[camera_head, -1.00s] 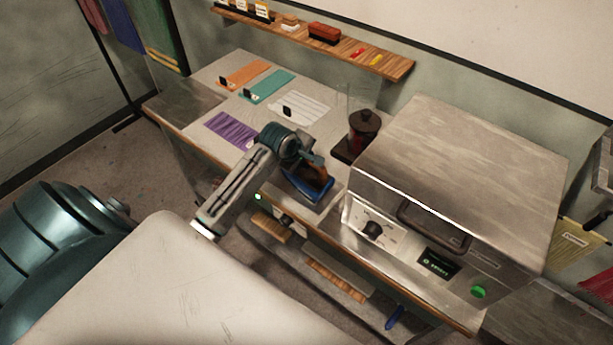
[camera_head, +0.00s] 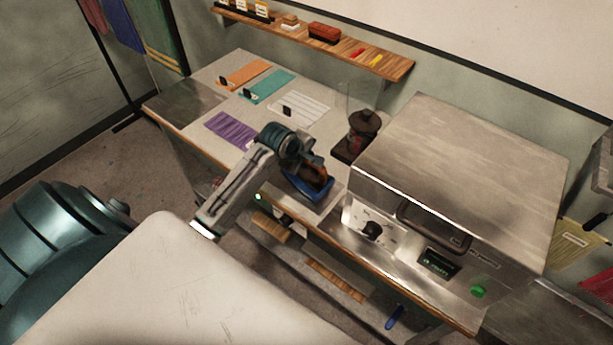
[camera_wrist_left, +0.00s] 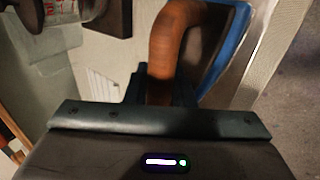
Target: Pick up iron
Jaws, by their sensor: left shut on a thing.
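The iron (camera_head: 318,191) has a blue body and a brown handle. It is at the front edge of the worktable, over a grey metal plate, left of the big metal box. My left gripper (camera_head: 312,168) is shut on its handle from above. In the left wrist view the brown handle (camera_wrist_left: 172,42) runs down between the jaws, with the blue-edged body beside it. The jaws hide part of the handle. I cannot tell whether the iron touches the plate. My right gripper is not in view.
A large metal box (camera_head: 460,170) with a dial stands close to the right. A dark-lidded glass jar (camera_head: 364,128) stands behind the iron. Coloured cloth swatches lie at the table's back left, including a purple one (camera_head: 231,129). A wooden shelf (camera_head: 345,49) is on the wall.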

